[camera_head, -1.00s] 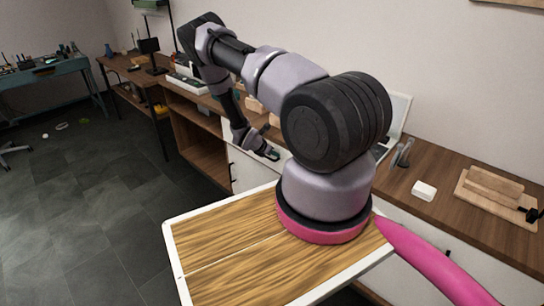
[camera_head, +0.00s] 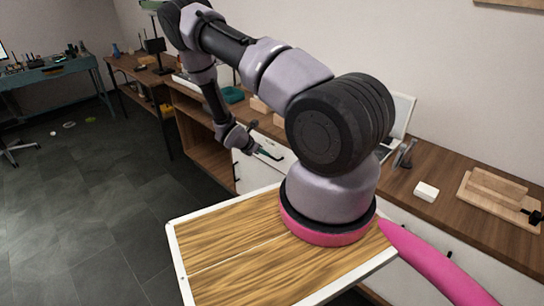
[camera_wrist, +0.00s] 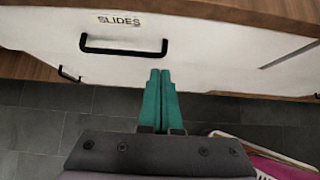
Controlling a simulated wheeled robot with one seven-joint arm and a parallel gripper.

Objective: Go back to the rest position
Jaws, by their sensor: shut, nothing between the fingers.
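My gripper (camera_wrist: 160,75) is shut and empty, its two green fingers side by side in the wrist view. Its fingertips point toward the white drawer front (camera_wrist: 210,50) below the black handle (camera_wrist: 123,45). I cannot tell whether the tips touch the drawer front. In the head view my gripper (camera_head: 270,154) hangs in front of the white cabinet front, beyond the wooden board of my base. The arm is bent, with its elbow high at the upper left.
A label reading "SLIDES" (camera_wrist: 118,20) sits above the handle. The long brown counter (camera_head: 445,185) runs along the wall, with a white box (camera_head: 426,192) and wooden blocks (camera_head: 492,188) on it. A blue-green table (camera_head: 50,72) stands far left.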

